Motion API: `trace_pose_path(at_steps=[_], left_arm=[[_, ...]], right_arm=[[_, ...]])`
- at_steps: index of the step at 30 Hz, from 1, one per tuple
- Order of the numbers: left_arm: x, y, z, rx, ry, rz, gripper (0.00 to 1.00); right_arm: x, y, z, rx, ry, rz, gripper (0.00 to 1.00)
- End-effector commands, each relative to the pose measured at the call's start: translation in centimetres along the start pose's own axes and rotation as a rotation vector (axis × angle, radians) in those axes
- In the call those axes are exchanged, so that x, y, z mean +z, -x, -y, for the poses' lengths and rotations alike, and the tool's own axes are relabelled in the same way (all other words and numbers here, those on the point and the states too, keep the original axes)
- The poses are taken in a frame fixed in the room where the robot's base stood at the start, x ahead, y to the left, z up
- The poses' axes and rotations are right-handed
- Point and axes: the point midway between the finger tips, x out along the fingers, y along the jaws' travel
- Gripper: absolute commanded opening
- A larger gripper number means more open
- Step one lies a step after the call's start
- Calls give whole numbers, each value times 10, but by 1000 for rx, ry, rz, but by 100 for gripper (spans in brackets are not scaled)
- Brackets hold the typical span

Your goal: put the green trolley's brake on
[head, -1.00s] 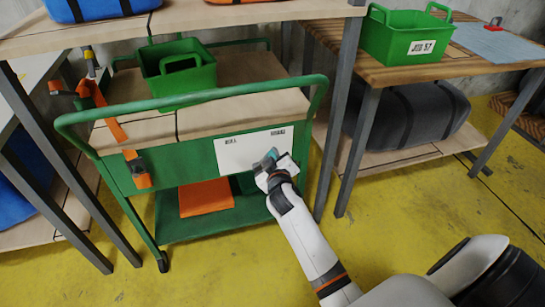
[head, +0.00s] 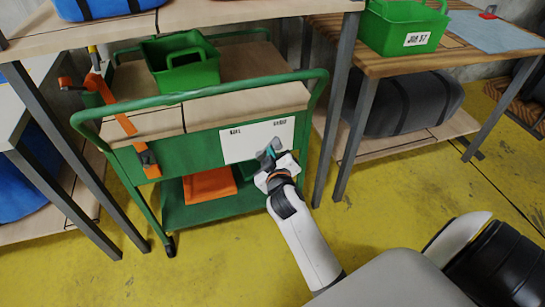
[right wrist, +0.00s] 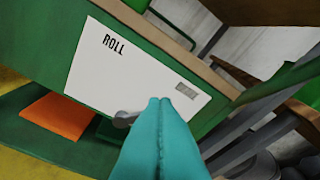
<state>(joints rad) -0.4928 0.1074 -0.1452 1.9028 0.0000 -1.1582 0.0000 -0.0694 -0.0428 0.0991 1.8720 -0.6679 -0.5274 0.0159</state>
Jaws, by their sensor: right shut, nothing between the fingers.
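The green trolley (head: 185,151) stands under and in front of the wooden shelving. A white panel (head: 248,138) is fixed to its near end; it also shows in the right wrist view (right wrist: 140,70), with "ROLL" at its left and a small unreadable label at its right. A grey rounded lever end (right wrist: 124,119) shows at the panel's lower edge, partly hidden behind my fingers. My right gripper (head: 269,155) is at the panel's lower right. Its teal fingers (right wrist: 160,102) are shut and empty, beside the lever end; I cannot tell whether they touch it. My left gripper is not in view.
A green bin (head: 180,64) sits on the trolley's top, and an orange item (head: 210,186) lies on its lower shelf. An orange strap (head: 126,125) hangs at its left. Table legs stand close on both sides. The yellow floor (head: 200,270) in front is clear.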

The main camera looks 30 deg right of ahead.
Motion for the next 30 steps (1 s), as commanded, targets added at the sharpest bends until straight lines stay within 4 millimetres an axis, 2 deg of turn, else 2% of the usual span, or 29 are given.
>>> trace_pose_path(at_steps=[3,7,25,28,30], left_arm=[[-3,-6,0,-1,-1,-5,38],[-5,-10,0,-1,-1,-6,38],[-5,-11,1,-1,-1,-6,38],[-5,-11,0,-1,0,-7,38],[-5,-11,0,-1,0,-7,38]], right_arm=[[0,18,0,1,-2,-1,0],[0,26,0,0,-1,0,0],[0,28,-1,1,-1,-1,0],[-12,31,-10,30,-8,-32,0],[-32,38,-25,84,-21,-91,0]])
